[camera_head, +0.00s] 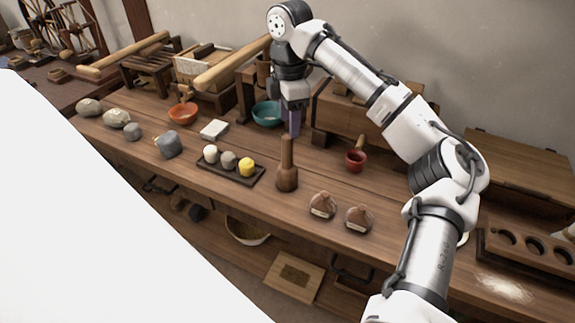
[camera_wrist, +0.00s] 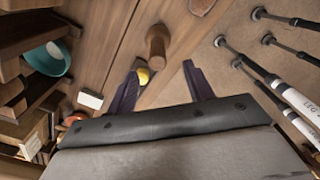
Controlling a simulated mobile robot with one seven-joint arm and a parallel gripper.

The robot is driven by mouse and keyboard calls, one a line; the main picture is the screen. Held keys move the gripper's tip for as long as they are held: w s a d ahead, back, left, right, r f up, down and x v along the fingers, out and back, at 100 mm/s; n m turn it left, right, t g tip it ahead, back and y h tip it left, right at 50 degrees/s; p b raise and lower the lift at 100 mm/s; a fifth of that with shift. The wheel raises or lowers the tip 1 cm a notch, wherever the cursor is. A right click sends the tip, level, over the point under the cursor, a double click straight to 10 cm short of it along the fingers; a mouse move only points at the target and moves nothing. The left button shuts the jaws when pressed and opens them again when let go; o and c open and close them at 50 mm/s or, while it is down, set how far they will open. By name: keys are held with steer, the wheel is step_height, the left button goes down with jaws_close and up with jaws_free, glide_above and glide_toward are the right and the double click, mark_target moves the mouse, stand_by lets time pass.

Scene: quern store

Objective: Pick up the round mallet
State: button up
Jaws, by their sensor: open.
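The round mallet (camera_head: 287,177) is a brown wooden piece with a thick round head and a thinner handle. It stands upright, head down, on the wooden bench (camera_head: 325,180), right of a dark tray. It also shows in the wrist view (camera_wrist: 157,48), beyond the fingertips and roughly in line with the gap. My gripper (camera_head: 291,122) points down with dark purple fingers, just above the handle top in the head view and apart from it. Its spread fingers (camera_wrist: 160,78) show in the wrist view with nothing held between them.
The dark tray (camera_head: 217,173) holds white, grey and yellow round pieces close left of the mallet. Two brown pouches (camera_head: 322,206) lie right of it. A teal bowl (camera_head: 266,114) and a small red pot (camera_head: 355,159) stand behind. Bare bench lies between mallet and red pot.

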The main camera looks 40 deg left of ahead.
mark_target(287, 137)
steer(key=f, duration=0.8)
steer(key=shift+a+p, duration=0.25)
steer(key=shift+p, duration=0.05)
steer(key=c, duration=1.1)
steer(key=shift+r, duration=0.15)
